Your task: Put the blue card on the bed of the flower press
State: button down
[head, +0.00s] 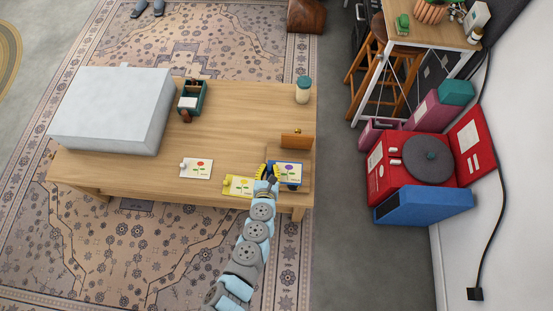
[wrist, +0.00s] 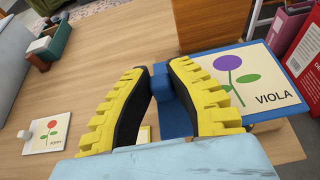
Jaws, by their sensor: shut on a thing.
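The blue card (head: 289,170) has a blue edge, a purple flower and the word VIOLA, which reads clearly in the wrist view (wrist: 250,75). My gripper (head: 267,168) is shut on the card's blue knob, between its yellow-and-black fingers in the wrist view (wrist: 160,85). The card extends to the right of the fingers. The flower press appears to be the wooden piece with a raised lid (head: 296,140) and small knob at the table's right end. The card is over the area in front of that lid and covers most of the bed; whether it touches cannot be told.
A yellow-edged card (head: 240,186) lies at the table's front edge, left of the gripper. A white POPPY card (head: 197,168) lies further left. A large grey box (head: 112,110), a green caddy (head: 192,97) and a jar (head: 303,90) stand on the table. The middle is clear.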

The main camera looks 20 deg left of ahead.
aim_at(272, 161)
jog(key=b+x, duration=0.1)
jog(key=x, duration=0.3)
jog(key=shift+w+d+f, duration=0.15)
jog(key=shift+w+f, duration=0.05)
jog(key=shift+w, duration=0.05)
jog(key=w+f+b, duration=0.1)
jog(key=f+b, duration=0.1)
jog(key=w+f+b, duration=0.2)
jog(key=w+a+f+b, duration=0.1)
jog(key=w+f+b, duration=0.1)
jog(key=shift+w+f, duration=0.15)
jog(key=shift+w, duration=0.05)
jog(key=shift+d+f+b, duration=0.1)
jog(key=shift+f+b, duration=1.15)
jog(key=shift+f, duration=0.1)
jog(key=shift+f, duration=0.15)
jog(key=c, duration=1.1)
grip_release()
jog(key=shift+s+d+r+p, duration=0.1)
jog(key=shift+s+r+p, duration=0.25)
jog(key=shift+s+r, duration=0.1)
jog(key=shift+p+v, duration=2)
jog(key=shift+v, duration=3.5)
